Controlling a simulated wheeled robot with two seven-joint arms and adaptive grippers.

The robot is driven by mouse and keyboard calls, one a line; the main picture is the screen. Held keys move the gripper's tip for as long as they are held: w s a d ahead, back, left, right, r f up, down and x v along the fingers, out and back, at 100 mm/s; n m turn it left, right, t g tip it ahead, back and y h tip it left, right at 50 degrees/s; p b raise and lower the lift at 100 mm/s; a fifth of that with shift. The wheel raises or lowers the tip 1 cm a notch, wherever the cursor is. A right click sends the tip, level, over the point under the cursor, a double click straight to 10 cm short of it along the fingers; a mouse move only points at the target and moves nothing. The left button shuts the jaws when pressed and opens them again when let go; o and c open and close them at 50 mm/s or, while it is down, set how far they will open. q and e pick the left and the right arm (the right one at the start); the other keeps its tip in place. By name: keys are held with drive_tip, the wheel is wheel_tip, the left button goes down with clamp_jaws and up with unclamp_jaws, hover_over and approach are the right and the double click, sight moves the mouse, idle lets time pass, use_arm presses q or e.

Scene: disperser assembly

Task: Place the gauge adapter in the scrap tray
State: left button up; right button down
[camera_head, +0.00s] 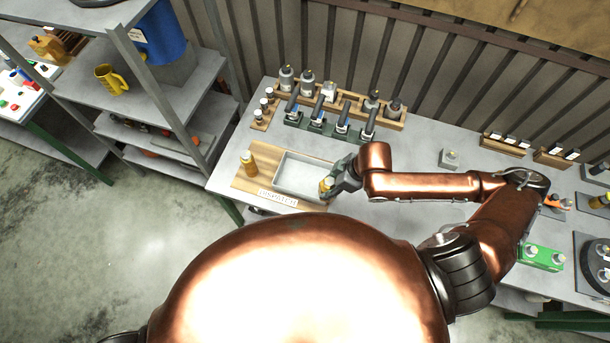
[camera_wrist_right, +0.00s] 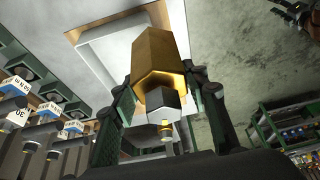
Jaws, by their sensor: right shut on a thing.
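My right gripper (camera_head: 334,183) is shut on a brass-coloured hexagonal part with a silver nut end, which looks like the gauge adapter (camera_head: 326,185). In the right wrist view the adapter (camera_wrist_right: 162,60) sits between the two fingers (camera_wrist_right: 165,105). The grey rectangular tray (camera_head: 303,190), which looks like the scrap tray, rests on a wooden board. The gripper and adapter are at the tray's right end; whether the adapter touches the tray cannot be told. The tray (camera_wrist_right: 100,35) shows behind the adapter in the wrist view.
Another brass part (camera_head: 249,163) stands on the board (camera_head: 243,182) left of the tray. A label (camera_head: 277,198) lies at the board's front. Racks of cylindrical tools (camera_head: 330,128) stand behind. Bare table (camera_head: 425,150) lies to the right, with a green block (camera_head: 541,258) farther right.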

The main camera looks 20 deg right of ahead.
drive_tip(key=w+b, duration=0.1)
drive_tip(key=b, duration=0.1)
drive_tip(key=w+f+b, duration=0.1)
drive_tip(key=shift+w+a+f+b, duration=0.1)
drive_tip(key=shift+a+f+b, duration=0.15)
drive_tip(key=shift+a+b, duration=0.15)
drive_tip(key=shift+w+a+f+p, duration=0.1)
drive_tip(key=shift+w+a+f, duration=0.5)
drive_tip(key=shift+w+f, duration=1.3)
drive_tip(key=shift+w+a+f+p, duration=0.15)
drive_tip(key=shift+w+a+f, duration=0.45)
drive_tip(key=shift+w+f, duration=1.25)
drive_tip(key=shift+w+a+f+p, duration=0.1)
drive_tip(key=shift+w+a+f, duration=0.5)
drive_tip(key=shift+w+f, duration=1.3)
drive_tip(key=shift+f, duration=0.1)
drive_tip(key=c, duration=1.1)
unclamp_jaws()
drive_tip(key=shift+s+f, duration=0.1)
drive_tip(key=shift+s, duration=0.05)
drive_tip(key=shift+c, duration=0.2)
